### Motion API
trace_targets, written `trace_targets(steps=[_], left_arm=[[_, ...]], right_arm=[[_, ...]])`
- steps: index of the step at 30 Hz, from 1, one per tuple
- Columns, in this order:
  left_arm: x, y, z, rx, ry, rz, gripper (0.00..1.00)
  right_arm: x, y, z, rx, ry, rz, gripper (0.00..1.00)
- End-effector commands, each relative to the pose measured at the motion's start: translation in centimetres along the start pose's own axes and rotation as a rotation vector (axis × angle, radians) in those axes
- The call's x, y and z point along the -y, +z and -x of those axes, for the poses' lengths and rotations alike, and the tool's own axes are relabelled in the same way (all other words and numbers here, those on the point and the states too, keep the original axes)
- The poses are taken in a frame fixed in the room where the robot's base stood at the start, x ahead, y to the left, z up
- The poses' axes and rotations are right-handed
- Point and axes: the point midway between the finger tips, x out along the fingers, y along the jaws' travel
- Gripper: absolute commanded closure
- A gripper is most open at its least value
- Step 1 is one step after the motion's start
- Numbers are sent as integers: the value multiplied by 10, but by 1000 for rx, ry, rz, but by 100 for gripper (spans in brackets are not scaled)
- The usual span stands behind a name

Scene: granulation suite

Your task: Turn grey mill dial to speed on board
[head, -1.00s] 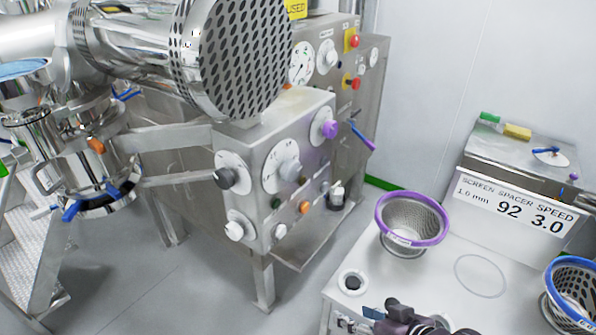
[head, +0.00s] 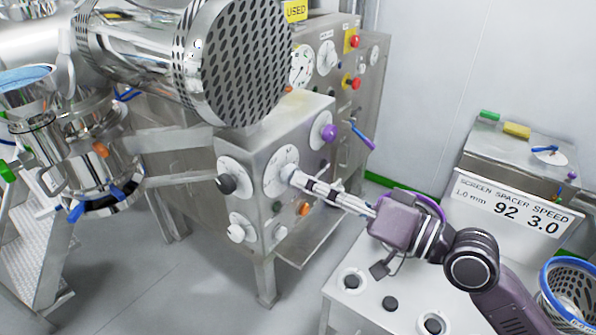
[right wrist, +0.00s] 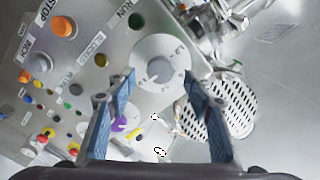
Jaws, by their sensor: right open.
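The grey mill dial, a pale grey knob on a round white marked plate (head: 268,184), is on the front panel of the steel mill housing. In the right wrist view the grey knob (right wrist: 160,69) lies between my fingertips; its exact setting is too small to read. My right gripper (head: 291,176) is open at this dial and covers much of it in the head view; in the right wrist view its two blue-padded fingers (right wrist: 160,80) stand apart on either side. I cannot tell whether they touch it. The board (head: 515,212) reads screen 1.0 mm, spacer 92, speed 3.0. My left gripper is out of view.
Close by on the panel are a black knob (head: 226,183), a purple knob (head: 329,132), a white knob (head: 236,232) and an orange button (head: 304,208). A perforated steel drum (head: 243,62) overhangs the panel. A blue-rimmed screen basket (head: 572,290) stands at the right.

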Motion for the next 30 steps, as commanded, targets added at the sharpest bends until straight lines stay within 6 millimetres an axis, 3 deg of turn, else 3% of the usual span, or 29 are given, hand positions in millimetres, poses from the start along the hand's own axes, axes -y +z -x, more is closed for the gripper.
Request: trace_targets(steps=[9,19,30], left_arm=[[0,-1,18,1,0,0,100],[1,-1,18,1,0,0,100],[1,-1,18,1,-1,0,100]], right_arm=[[1,-1,-35,0,0,0,53],[0,1,-39,2,1,2,53],[0,1,-38,1,1,2,92]])
